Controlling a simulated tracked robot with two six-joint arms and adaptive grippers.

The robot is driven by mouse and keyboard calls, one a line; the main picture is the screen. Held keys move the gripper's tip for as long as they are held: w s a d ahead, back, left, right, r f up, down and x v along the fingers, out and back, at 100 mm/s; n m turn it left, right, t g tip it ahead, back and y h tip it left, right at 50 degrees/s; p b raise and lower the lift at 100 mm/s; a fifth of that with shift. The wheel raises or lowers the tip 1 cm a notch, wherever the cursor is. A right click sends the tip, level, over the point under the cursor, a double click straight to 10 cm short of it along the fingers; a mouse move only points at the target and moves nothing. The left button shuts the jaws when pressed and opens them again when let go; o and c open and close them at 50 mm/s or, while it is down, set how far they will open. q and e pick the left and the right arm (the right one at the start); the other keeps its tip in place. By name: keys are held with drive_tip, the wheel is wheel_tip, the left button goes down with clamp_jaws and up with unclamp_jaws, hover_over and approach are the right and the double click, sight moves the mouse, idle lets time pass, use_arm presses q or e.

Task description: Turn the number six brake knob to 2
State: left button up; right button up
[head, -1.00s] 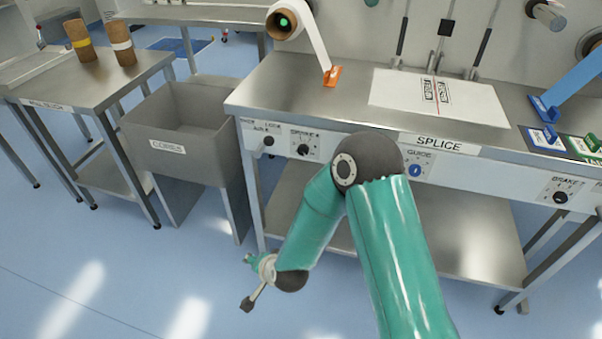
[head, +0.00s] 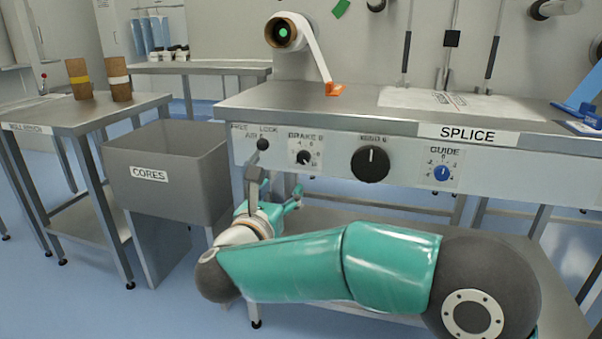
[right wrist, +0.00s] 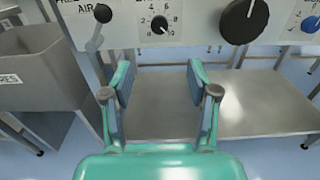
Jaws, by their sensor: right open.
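The number six brake knob (head: 303,157) is a small black knob under a "BRAKE 6" label on the front panel, left of centre in the head view. It also shows at the top of the right wrist view (right wrist: 159,25), on a numbered white dial. Its pale mark seems to lie at the lower right, near 10, but is too small to be certain. My right gripper (right wrist: 160,93) is open and empty, with its two fingers apart. It is below the knob and clear of it. In the head view it is partly hidden by my arm. My left gripper is not in view.
A black-balled lever (head: 262,145) is left of the knob. A large black knob (head: 370,164) and a blue guide knob (head: 442,173) are to the right. The grey cores bin (head: 190,165) stands at the left. A lower shelf (right wrist: 245,105) lies beneath the panel.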

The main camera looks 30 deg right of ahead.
sight(303, 158)
drive_tip(key=b+x, duration=0.1)
drive_tip(key=x, duration=1.5)
drive_tip(key=shift+w+d, duration=0.15)
drive_tip(key=shift+w, duration=0.05)
drive_tip(key=shift+c, duration=0.3)
clamp_jaws()
